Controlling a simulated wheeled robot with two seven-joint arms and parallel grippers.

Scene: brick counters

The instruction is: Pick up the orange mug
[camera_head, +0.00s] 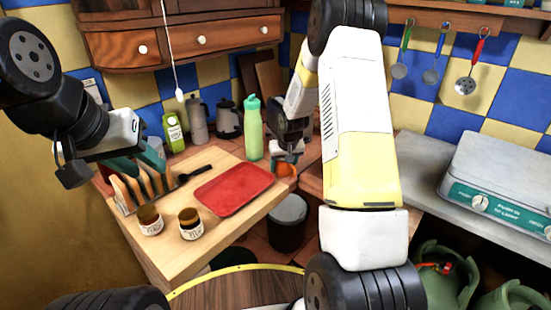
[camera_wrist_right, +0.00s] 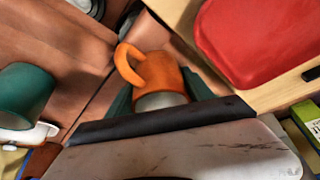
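The orange mug (camera_head: 286,170) shows small in the head view, at the far right corner of the wooden board, just under my right gripper (camera_head: 287,155). In the right wrist view the mug (camera_wrist_right: 158,72) lies between the green fingertips of my right gripper (camera_wrist_right: 158,95), with its handle toward the upper left. The fingers flank the mug closely; whether they press on it, I cannot tell. My left gripper (camera_head: 137,157) is open and empty, above the toast rack on the left.
A red tray (camera_head: 234,188) lies on the wooden board left of the mug. A green bottle (camera_head: 252,128) stands close behind on the left. A dark bin (camera_head: 288,222) is below the board's right edge.

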